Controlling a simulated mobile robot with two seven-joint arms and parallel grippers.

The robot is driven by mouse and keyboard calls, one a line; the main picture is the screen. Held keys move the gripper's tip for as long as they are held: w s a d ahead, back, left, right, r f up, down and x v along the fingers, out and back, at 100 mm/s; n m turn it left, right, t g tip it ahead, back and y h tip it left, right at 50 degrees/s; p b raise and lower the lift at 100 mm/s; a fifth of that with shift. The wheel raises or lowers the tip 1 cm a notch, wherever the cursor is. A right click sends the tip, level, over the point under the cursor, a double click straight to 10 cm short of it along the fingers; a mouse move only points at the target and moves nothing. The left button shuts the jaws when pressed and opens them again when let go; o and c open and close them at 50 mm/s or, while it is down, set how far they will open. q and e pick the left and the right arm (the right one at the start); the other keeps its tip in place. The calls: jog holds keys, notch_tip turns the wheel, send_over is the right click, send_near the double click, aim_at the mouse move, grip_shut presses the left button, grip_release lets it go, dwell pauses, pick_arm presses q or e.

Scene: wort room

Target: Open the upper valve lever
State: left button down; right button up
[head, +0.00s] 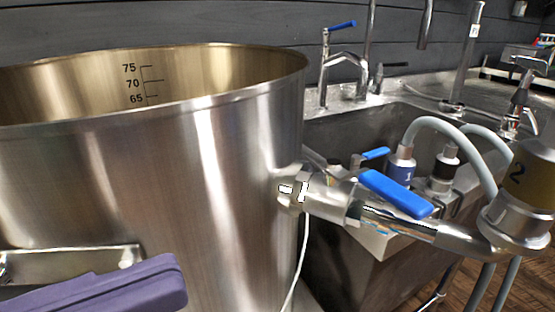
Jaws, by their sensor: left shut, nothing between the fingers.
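The blue valve lever (395,193) lies along the metal valve (332,198) on the right side of the big steel kettle (175,185). It slants down to the right over the pipe. A smaller blue lever (375,153) shows behind it, partly hidden. My right gripper is not in view.
A yellow-banded coupling marked 2 (530,175) sits at the pipe's right end. Grey hoses (437,122) arch behind it. A steel sink (345,135) with a blue-handled tap (342,25) stands behind. The kettle's purple handle (110,287) juts out front left. A thin cable (299,262) hangs below the valve.

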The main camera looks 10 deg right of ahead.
pick_arm(q)
jog(key=p, duration=0.4)
send_near(391, 198)
jog(key=x, duration=0.6)
jog(key=shift+r, duration=0.1)
jog(key=shift+w+d, duration=0.2)
jog(key=shift+d, duration=0.25)
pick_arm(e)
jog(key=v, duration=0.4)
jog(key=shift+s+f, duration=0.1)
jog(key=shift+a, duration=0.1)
